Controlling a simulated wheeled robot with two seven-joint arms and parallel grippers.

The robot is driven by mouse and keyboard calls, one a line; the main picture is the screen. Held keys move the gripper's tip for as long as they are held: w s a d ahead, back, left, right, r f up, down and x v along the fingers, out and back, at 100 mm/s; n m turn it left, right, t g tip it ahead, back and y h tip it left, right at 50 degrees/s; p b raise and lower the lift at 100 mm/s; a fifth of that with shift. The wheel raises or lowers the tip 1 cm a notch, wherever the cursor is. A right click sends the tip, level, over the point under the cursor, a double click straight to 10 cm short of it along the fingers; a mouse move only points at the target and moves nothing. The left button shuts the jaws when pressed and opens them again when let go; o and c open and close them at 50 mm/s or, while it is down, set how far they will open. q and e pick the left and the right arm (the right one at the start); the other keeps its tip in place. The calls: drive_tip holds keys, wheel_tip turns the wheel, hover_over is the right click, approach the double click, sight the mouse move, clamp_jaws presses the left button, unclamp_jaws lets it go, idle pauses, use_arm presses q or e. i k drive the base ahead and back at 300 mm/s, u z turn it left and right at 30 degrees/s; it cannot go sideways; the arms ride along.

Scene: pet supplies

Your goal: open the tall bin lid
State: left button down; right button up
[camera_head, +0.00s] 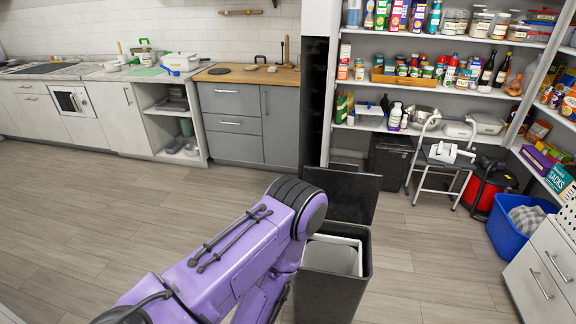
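The tall bin (330,298) is dark grey and stands upright on the floor right of the lower middle. Its lid (342,194) is a flat dark panel, raised and tilted up at the bin's far side. The top is open and shows a pale inner liner (333,257). My purple arm comes in from the lower left, bends near the lid's left edge and drops down beside the bin's left side. I cannot tell whether it touches the bin or lid. Its gripper is hidden or out of the picture. My other gripper is not in view.
Behind the bin stand a smaller dark bin (389,163), a grey step stool (442,168), and a red vacuum (487,188). A blue basket (513,228) and white drawers (541,272) are on the right. Floor is clear on the left and right of the bin.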

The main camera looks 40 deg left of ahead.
sight(352, 194)
drive_tip(key=z, duration=0.75)
drive_tip(key=k, duration=0.15)
drive_tip(key=u, duration=1.85)
drive_tip(key=i, duration=0.7)
drive_tip(key=z, duration=0.3)
